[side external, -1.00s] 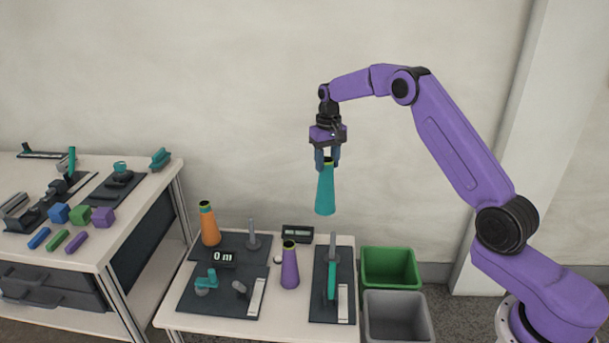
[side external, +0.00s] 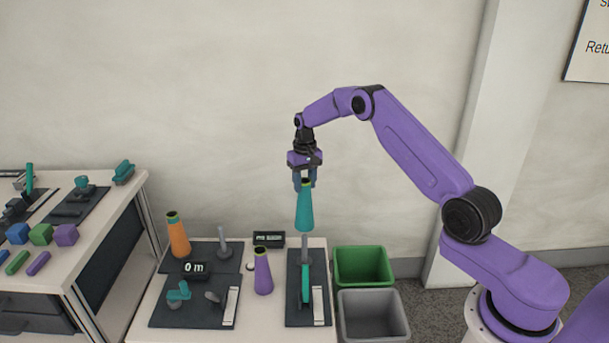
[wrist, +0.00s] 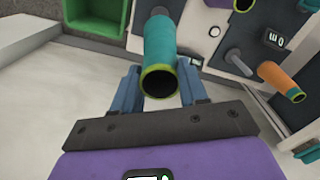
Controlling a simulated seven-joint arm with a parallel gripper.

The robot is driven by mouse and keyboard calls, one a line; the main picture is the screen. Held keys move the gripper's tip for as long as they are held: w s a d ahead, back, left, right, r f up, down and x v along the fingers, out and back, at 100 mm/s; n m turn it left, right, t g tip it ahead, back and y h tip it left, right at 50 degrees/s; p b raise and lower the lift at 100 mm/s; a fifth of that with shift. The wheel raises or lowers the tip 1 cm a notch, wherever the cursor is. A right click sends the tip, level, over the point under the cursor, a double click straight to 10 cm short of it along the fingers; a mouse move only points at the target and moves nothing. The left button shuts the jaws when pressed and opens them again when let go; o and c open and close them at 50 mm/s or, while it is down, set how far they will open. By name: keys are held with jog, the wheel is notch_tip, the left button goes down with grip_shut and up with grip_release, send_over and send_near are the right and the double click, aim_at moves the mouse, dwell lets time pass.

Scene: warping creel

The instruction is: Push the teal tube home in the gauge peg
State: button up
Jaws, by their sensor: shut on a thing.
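The teal tube (side external: 304,210) is a tapered cone with its narrow, yellow-green-banded end up. My gripper (side external: 304,182) is shut on this upper end and holds the tube about upright. In the wrist view the tube (wrist: 158,50) sits between the two blue fingers (wrist: 160,88), its dark open end facing the camera. The grey gauge peg (side external: 304,248) stands on the right-hand dark mat (side external: 293,313), in line below the tube. The tube's lower end is at the peg's tip; I cannot tell whether the tip is inside.
A purple cone (side external: 263,272) stands left of the right-hand mat, an orange cone (side external: 178,236) further left. Another grey peg (side external: 223,243) stands on the rear left mat. A teal lever (side external: 305,284) is close in front of the gauge peg. Green (side external: 362,266) and grey (side external: 373,315) bins stand to the right.

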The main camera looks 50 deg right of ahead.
aim_at(305, 192)
jog(key=shift+f, duration=1.4)
jog(key=shift+f, duration=0.55)
jog(key=shift+f, duration=2.4)
jog(key=shift+f, duration=2.6)
